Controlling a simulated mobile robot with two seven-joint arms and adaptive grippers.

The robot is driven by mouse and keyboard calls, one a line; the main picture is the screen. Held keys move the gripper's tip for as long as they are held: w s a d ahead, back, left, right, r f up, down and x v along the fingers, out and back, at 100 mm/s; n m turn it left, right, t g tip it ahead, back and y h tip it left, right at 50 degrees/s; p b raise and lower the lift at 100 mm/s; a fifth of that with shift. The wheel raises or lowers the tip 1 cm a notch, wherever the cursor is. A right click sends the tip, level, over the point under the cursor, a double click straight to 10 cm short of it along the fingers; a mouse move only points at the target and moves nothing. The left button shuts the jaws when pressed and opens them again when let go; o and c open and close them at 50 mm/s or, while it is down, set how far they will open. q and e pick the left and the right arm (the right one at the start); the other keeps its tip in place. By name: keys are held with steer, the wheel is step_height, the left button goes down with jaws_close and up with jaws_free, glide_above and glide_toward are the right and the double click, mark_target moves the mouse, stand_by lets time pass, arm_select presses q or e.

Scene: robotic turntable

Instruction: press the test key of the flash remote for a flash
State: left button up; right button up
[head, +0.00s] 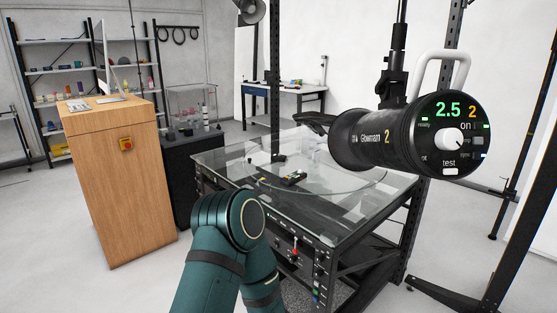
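I cannot pick out the flash remote for certain in the head view. A black studio flash head (372,138) hangs at the upper right, with its round rear panel facing me. The panel shows a green 2.5, a yellow 2, a white knob (449,139) and a white key (450,171) under the word "test". Nothing of mine touches it. A teal arm link of mine rises from the bottom middle and bends back down. Neither of my grippers is in view, so their state is hidden.
A wooden cabinet (122,190) with a red button (126,144) stands left. Shelves and a workbench (287,97) are behind. Black stand legs (462,298) occupy the lower right.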

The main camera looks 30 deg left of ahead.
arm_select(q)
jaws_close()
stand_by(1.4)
